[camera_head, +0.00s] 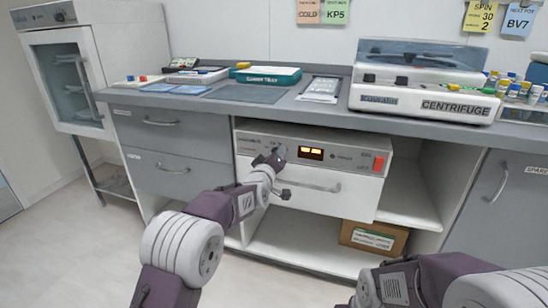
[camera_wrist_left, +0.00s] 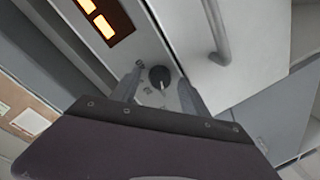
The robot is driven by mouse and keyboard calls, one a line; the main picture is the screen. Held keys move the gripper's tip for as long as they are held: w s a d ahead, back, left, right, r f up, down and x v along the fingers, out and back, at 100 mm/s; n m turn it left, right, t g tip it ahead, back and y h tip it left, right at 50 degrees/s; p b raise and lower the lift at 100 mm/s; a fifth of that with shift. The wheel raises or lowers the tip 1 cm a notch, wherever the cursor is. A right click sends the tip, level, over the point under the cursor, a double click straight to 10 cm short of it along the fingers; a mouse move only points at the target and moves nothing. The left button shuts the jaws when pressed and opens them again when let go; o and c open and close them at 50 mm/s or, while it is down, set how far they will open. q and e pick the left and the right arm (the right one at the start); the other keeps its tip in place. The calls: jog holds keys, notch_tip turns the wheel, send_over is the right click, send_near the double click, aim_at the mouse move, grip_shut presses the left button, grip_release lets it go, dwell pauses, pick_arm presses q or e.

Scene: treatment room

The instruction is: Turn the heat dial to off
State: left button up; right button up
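The heat dial (camera_wrist_left: 159,77) is a small round black knob with a pale pointer mark, on the light front panel of the warming unit (camera_head: 255,143). In the head view my left gripper (camera_head: 277,155) is at the panel, left of the lit orange display (camera_head: 311,153), and hides the dial. My right gripper is out of view; only its arm shows at lower right.
A red switch (camera_head: 378,163) is at the panel's right end. A drawer handle (camera_head: 312,185) sits just below the panel. The counter (camera_head: 330,110) above holds a centrifuge (camera_head: 425,85), a teal tray (camera_head: 266,77) and bottles. A cardboard box (camera_head: 373,238) stands on the lower shelf.

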pick_arm(q)
jog(key=p+v, duration=0.2)
jog(key=v, duration=0.6)
jog(key=s+a+r+n+y+p, duration=0.1)
jog(key=s+a+r+p, duration=0.1)
jog(key=a, duration=0.4)
jog(key=s+a+r+y+p, duration=0.1)
jog(key=s+a+r+p, duration=0.1)
jog(key=a, duration=0.3)
jog(key=s+a+f+m+g+y, duration=0.1)
jog(key=s+a+f+m+g, duration=0.25)
jog(key=s+f+g, duration=0.95)
jog(key=s+a+f+m+g, duration=0.3)
jog(key=s+f, duration=0.6)
jog(key=s, duration=0.9)
notch_tip(320, 180, up, 38)
jog(key=d+p, duration=0.1)
jog(key=p, duration=3.7)
jog(key=shift+s+m+t, duration=0.2)
jog(key=shift+m+t, duration=0.2)
jog(key=shift+m, duration=0.05)
jog(key=shift+d+f, duration=0.1)
jog(key=shift+f, duration=0.05)
